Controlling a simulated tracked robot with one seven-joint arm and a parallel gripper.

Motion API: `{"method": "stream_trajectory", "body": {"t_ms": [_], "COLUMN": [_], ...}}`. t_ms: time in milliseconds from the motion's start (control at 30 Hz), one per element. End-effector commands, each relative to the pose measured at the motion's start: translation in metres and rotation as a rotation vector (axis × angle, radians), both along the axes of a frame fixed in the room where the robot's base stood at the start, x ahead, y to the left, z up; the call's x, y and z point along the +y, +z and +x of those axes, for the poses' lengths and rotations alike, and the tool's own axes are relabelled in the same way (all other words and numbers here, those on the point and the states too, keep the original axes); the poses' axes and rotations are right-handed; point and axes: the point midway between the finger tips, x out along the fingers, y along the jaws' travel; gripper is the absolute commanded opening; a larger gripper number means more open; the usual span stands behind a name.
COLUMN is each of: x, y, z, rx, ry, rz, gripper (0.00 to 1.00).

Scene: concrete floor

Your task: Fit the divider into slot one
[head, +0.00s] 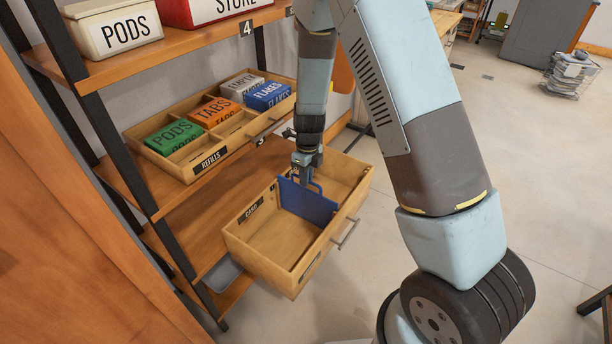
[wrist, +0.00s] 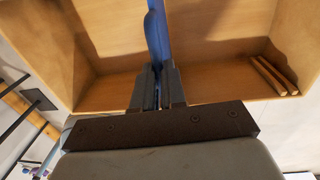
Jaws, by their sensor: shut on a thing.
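The divider (head: 305,205) is a blue panel with a cut-out handle at its top. It stands roughly upright inside the open wooden drawer (head: 268,262), and its lower part is below the drawer's rim. My gripper (head: 301,178) is shut on the divider's top edge. In the wrist view the fingers (wrist: 157,88) pinch the thin blue divider (wrist: 156,30). A pair of wooden strips (wrist: 274,76) forms a slot on the drawer wall at the right of the wrist view. Whether the divider's ends sit in any slot cannot be told.
The drawer's metal handle (head: 346,234) faces right. A shelf tray (head: 190,163) above and left holds green, orange, blue and grey boxes. A PODS bin (head: 112,28) stands on the top shelf. Open concrete floor (head: 540,170) lies to the right.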

Motion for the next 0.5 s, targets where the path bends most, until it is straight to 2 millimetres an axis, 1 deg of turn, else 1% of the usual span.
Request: {"method": "stream_trajectory", "body": {"t_ms": [500], "x": [-0.0001], "y": [-0.0106], "z": [0.0002], "rx": [0.000], "ry": [0.000], "rz": [0.000], "gripper": [0.00]}}
